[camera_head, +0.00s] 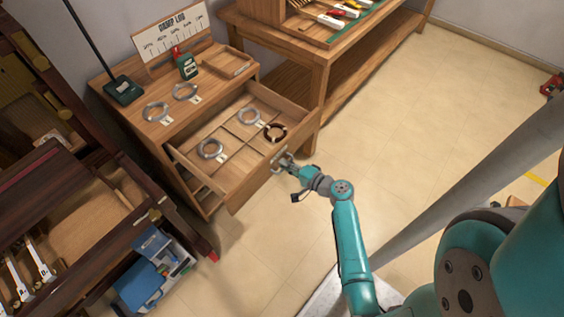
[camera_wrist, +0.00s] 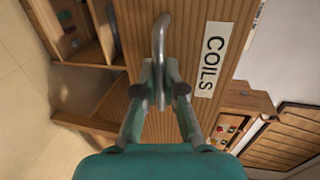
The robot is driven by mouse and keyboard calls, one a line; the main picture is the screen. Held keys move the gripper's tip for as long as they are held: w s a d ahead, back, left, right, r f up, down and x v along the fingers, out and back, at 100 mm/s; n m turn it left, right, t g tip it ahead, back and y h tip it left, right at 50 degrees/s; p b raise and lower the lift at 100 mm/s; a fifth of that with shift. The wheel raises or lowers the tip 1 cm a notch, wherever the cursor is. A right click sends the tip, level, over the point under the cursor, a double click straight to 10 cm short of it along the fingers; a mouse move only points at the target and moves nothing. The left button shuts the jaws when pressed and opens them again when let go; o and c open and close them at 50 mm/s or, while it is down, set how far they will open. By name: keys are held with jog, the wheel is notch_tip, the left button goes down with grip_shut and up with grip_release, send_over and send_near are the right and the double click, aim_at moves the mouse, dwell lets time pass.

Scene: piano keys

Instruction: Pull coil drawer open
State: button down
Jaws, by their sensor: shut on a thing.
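The coil drawer (camera_head: 268,171) is pulled out of the wooden cabinet in the head view, and its inside shows. It has thin dividers and holds several wire coils, among them a dark brown one (camera_head: 275,132) and a grey one (camera_head: 210,149). In the wrist view the drawer front carries a white label (camera_wrist: 213,58) reading "COILS" and a metal handle (camera_wrist: 161,38). My gripper (camera_wrist: 160,88) is shut on the handle, with a finger on each side of it. In the head view my gripper (camera_head: 285,164) is at the drawer front.
A wooden bench (camera_head: 320,59) stands behind on the right. A dark piano case (camera_head: 75,200) stands on the left.

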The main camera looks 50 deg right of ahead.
jog(key=shift+s, duration=0.5)
jog(key=c, duration=1.5)
grip_release()
jog(key=shift+v, duration=3.75)
